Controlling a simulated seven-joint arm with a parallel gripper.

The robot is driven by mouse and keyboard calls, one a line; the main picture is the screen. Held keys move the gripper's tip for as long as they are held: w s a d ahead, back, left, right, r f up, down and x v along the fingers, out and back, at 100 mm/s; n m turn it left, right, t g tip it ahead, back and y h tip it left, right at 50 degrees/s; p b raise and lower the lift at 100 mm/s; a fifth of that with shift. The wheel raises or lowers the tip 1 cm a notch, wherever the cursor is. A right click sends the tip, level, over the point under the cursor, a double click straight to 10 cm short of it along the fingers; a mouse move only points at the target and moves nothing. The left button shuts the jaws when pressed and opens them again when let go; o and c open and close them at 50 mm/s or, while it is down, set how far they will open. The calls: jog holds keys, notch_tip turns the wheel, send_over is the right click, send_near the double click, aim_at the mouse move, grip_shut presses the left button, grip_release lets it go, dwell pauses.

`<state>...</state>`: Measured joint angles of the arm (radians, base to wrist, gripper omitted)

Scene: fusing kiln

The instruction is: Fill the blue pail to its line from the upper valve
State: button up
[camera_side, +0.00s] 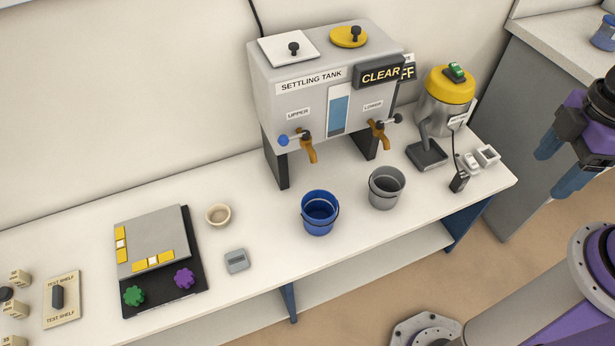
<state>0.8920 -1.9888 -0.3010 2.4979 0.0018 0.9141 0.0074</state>
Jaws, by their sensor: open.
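The blue pail (320,213) stands upright on the white bench, in front of the settling tank and a little to the right of its upper valve. I cannot see a fill line or a water level in it. The settling tank (285,100) is a grey box on dark legs with a sight window of blue liquid and a sign reading CLEAR. The upper valve (308,147) has a brown spout and a blue-knobbed handle. The lower valve (379,132) has a dark knob. No flow shows from either. My gripper (560,165) is open and empty at the far right, well away from the pail.
A grey pail (387,187) stands right of the blue pail. A yellow-topped canister (447,100) is at the right. A small bowl (218,214), a grey device (236,260) and a panel with green and purple knobs (160,245) are left. Bench around the blue pail is clear.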

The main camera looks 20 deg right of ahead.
jog(key=w+a+m, duration=0.4)
jog(key=w+a, duration=0.2)
jog(key=w+a+r+m, duration=0.1)
jog(key=w+a+m, duration=0.3)
jog(key=w+a, duration=0.2)
jog(key=w+a+r+m, duration=0.1)
jog(key=w+a+m, duration=0.3)
jog(key=w+a, duration=0.2)
jog(key=shift+w+a+r+t+y, duration=0.1)
jog(key=shift+w+t+y, duration=0.1)
jog(key=shift+w, duration=0.25)
jog(key=shift+w+a+r+t+y, duration=0.1)
jog(key=shift+w+t, duration=0.1)
jog(key=shift+w, duration=0.25)
jog(key=shift+c, duration=0.5)
jog(key=m, duration=1.1)
send_over(284, 137)
jog(key=s+d, duration=0.2)
jog(key=s, duration=0.1)
notch_tip(284, 137, down, 3)
jog(key=shift+m+t, duration=0.3)
jog(key=shift+t, duration=0.1)
jog(key=w+f, duration=0.1)
jog(key=f, duration=0.4)
jog(key=w+a+f, duration=0.1)
jog(key=f, duration=0.5)
jog(key=w+f, duration=0.1)
jog(key=f, duration=0.5)
jog(key=shift+a+f, duration=0.1)
jog(key=shift+a, duration=0.3)
